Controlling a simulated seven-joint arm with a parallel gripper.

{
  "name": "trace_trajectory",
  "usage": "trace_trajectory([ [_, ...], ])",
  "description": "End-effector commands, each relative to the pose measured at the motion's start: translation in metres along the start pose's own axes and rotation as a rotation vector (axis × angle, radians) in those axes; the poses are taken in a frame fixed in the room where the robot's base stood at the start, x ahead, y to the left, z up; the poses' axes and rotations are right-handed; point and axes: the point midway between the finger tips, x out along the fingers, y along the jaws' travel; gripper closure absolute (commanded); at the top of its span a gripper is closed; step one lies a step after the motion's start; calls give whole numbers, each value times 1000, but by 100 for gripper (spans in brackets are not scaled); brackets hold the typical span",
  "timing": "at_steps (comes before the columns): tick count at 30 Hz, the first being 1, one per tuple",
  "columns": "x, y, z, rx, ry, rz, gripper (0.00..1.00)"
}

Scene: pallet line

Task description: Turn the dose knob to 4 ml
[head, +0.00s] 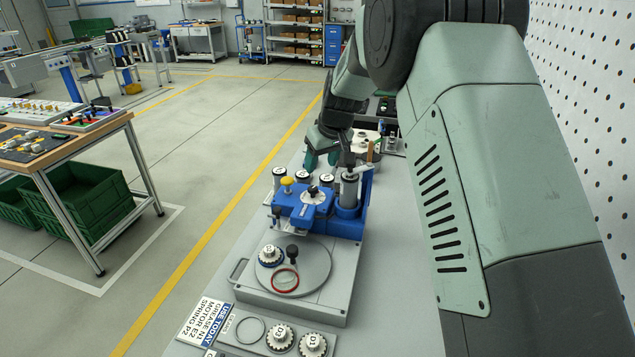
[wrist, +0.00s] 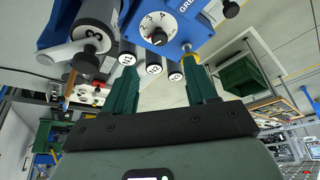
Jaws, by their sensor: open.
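The dose knob (head: 313,191) is a small dark knob on a white dial, on top of the blue dosing unit (head: 290,210). In the wrist view the knob (wrist: 158,38) sits at the top centre, with the digits 2, 3 and 4 readable on its dial. I cannot tell for certain which digit its pointer marks. My gripper (wrist: 161,70) is open, its two green fingers apart with nothing between them. The knob appears beyond the fingertips, not touched. In the head view my gripper (head: 322,157) is behind the blue unit, partly hidden by my arm.
Several labelled cylinders (wrist: 153,67) and a yellow knob (head: 287,182) stand close to the dial. A large grey cylinder (head: 349,188) stands at its right. In front are a round grey plate (head: 318,266) with a red ring, several white gears and a printed sign (head: 205,322).

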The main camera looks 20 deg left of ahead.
Motion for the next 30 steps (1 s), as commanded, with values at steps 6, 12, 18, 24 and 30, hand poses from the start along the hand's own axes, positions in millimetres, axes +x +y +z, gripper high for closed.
trace_trajectory([
  [6,31,-1,1,0,-4,-1,43],
  [12,69,0,1,1,-3,0,43],
  [18,96,0,1,0,-2,-1,43],
  [24,106,0,0,0,0,1,43],
  [30,106,0,0,1,-1,1,43],
])
